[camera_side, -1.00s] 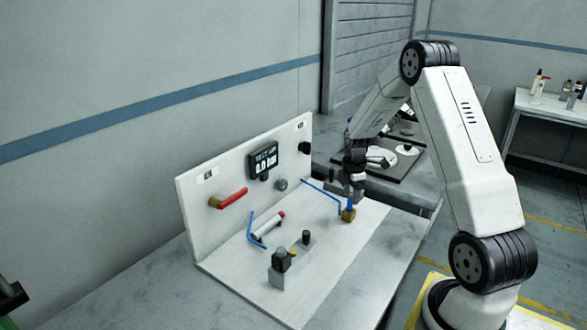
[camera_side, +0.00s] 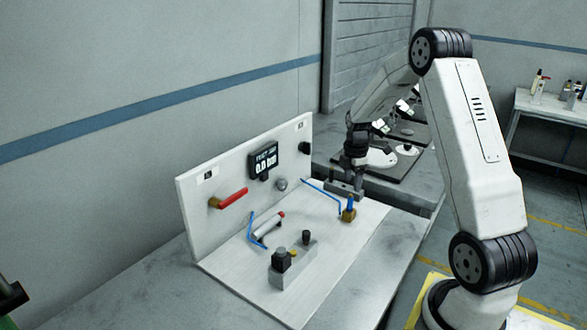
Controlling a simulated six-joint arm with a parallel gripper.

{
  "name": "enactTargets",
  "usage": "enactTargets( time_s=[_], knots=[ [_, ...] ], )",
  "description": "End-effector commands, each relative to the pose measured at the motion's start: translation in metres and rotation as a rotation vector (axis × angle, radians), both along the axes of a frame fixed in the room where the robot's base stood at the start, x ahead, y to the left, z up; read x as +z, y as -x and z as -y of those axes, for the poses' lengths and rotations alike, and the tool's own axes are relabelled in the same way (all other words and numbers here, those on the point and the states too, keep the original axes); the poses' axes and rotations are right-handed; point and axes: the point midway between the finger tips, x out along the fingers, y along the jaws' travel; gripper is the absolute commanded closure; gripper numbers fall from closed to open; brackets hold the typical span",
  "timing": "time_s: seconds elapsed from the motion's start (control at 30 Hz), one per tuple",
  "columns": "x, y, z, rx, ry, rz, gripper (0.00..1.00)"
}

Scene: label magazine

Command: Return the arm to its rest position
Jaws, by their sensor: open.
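My gripper (camera_side: 357,180) points down above the back right part of the white panel fixture's base. It is open, and I see nothing between its fingers. It is up and behind the small brass fitting with a blue top (camera_side: 349,210), apart from it. My arm is bent at a raised elbow at the upper right.
The white upright panel (camera_side: 237,170) carries a display (camera_side: 264,160), a red lever (camera_side: 231,198) and knobs. On its base (camera_side: 335,242) are blue tubes, a cylinder (camera_side: 269,226) and a valve block (camera_side: 290,264). A dark tray (camera_side: 402,170) lies behind. A side table (camera_side: 550,103) holds bottles.

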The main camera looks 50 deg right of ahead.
Motion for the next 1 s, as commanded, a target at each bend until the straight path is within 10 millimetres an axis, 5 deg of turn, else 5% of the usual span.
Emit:
enactTargets(
  time_s=[0.17,0.37,0.67,1.0],
  knots=[
    [0.001,-0.002,-0.007,-0.015,0.002,0.003,0.34],
    [0.007,-0.009,-0.040,-0.094,0.013,0.020,0.34],
    [0.019,-0.011,-0.125,-0.323,0.024,0.077,0.34],
    [0.027,0.013,-0.220,-0.606,-0.008,0.151,0.34]
  ],
)
